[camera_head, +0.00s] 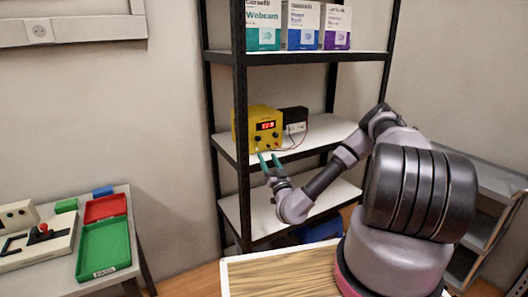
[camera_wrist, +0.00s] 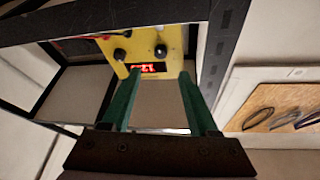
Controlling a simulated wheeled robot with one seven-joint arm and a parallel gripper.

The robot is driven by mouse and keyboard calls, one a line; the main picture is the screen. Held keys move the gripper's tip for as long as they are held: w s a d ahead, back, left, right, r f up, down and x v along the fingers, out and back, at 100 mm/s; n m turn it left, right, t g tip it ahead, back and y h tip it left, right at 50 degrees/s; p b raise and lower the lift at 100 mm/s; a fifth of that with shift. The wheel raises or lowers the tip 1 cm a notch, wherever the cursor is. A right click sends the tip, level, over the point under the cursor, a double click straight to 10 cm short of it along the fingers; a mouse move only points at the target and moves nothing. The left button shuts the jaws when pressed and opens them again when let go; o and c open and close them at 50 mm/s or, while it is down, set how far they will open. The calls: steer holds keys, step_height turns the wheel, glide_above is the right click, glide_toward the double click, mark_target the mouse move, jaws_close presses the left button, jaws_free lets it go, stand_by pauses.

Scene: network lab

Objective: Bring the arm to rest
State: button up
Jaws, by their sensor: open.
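My gripper (camera_head: 269,161) reaches out at the left end of my arm, in front of the middle shelf of a black-framed rack. Its two green fingers are apart, with nothing seen between them in the wrist view (camera_wrist: 160,95). Just beyond the fingertips stands a yellow power supply (camera_head: 258,127) with a lit red display and knobs. The wrist view shows its front panel (camera_wrist: 144,50) close ahead of the fingers. I cannot tell whether the fingertips touch it.
The rack's black post (camera_head: 241,190) stands close left of my gripper. A black box (camera_head: 294,121) sits beside the power supply, with a red cable nearby. Boxes (camera_head: 303,25) stand on the upper shelf. A table with green (camera_head: 104,247) and red trays (camera_head: 105,207) is at left.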

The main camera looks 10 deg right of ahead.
steer(key=shift+v, duration=1.05)
